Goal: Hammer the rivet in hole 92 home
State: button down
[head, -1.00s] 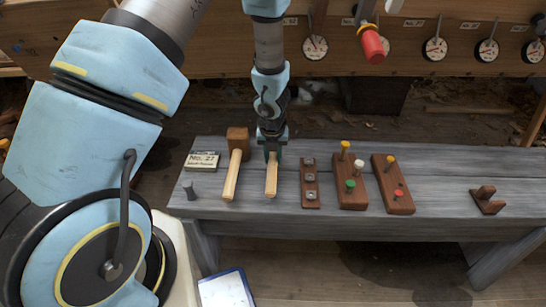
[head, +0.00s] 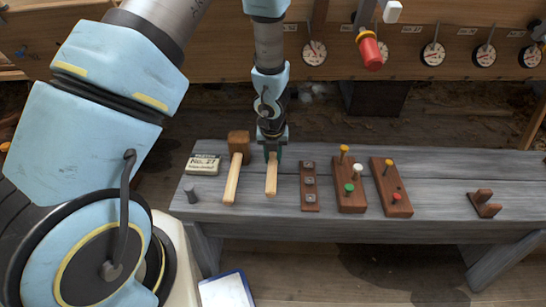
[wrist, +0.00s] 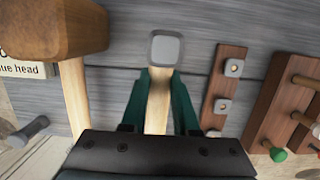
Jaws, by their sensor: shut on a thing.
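My gripper (head: 272,153) points down at the bench, its green fingers shut on the pale wooden handle of a hammer (head: 271,178). In the wrist view the fingers (wrist: 158,95) lie on both sides of that handle, just below the hammer's grey square head (wrist: 166,49). The hammer appears to lie on the bench. In the head view its head is hidden by my gripper. A wooden mallet (head: 232,178) with a brown block head lies just left of it. The hull (head: 200,45) stands behind; I cannot make out hole 92 or its rivet.
Right of the hammer are a strip with square metal pieces (head: 310,187) and two wooden blocks (head: 350,201) (head: 397,208) with coloured pegs. A No. 27 card (head: 203,164), grey peg (head: 190,192) and wooden cradle (head: 484,204) are also on the bench. A red-ended tool (head: 370,51) hangs before dials.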

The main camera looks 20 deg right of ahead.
notch_tip(320, 180, up, 8)
jog(key=p, duration=0.7)
jog(key=shift+f, duration=0.15)
jog(key=c, duration=1.2)
grip_release()
grip_shut()
